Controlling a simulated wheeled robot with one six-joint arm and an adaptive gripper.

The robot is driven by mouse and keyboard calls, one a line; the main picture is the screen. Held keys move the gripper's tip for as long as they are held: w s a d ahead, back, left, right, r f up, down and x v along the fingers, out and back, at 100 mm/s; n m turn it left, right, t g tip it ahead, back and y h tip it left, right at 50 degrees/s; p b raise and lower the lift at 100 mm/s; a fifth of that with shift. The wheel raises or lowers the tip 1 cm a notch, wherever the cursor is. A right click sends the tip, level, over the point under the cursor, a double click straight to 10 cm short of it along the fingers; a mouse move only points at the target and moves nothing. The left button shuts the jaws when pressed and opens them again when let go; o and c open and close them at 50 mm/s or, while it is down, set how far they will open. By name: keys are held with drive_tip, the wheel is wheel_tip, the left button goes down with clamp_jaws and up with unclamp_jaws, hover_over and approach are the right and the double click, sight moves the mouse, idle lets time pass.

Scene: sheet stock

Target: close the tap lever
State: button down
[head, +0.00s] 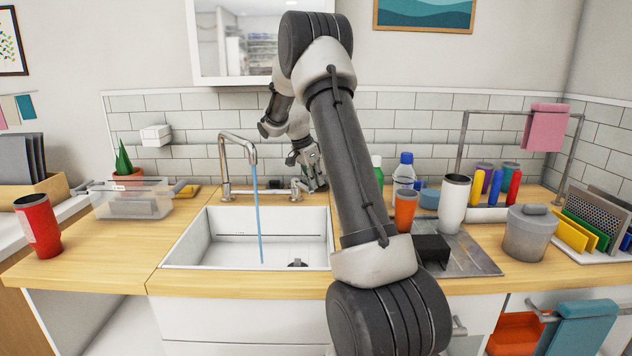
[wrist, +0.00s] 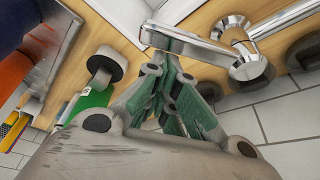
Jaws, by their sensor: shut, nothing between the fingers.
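The chrome tap (head: 224,165) stands behind the sink, and a blue stream of water (head: 258,215) runs from its spout into the basin. The tap lever (head: 307,187) is at the right end of the tap body, partly hidden by my gripper. In the wrist view the lever (wrist: 192,43) is a chrome bar reaching left from a round hub. My gripper (head: 315,182) is shut and empty, pointing down beside the lever. In the wrist view its fingertips (wrist: 172,58) lie right at the lever's free end; I cannot tell whether they touch.
The white sink (head: 190,240) is set in a wooden counter (head: 105,262). The tiled wall (head: 400,125) is close behind.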

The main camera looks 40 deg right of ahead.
sight(306, 189)
drive_tip(key=shift+a, duration=0.25)
drive_tip(key=shift+m, duration=0.3)
drive_tip(key=a+m, duration=0.1)
drive_tip(key=m, duration=0.1)
drive_tip(key=a+m+g, duration=0.1)
drive_tip(key=a+m, duration=0.1)
drive_tip(key=shift+s+a+g+y, duration=0.1)
drive_tip(key=shift+a+g+y, duration=0.15)
drive_tip(key=shift+g+y, duration=0.05)
drive_tip(key=shift+a+m, duration=0.3)
drive_tip(key=shift+a, duration=0.15)
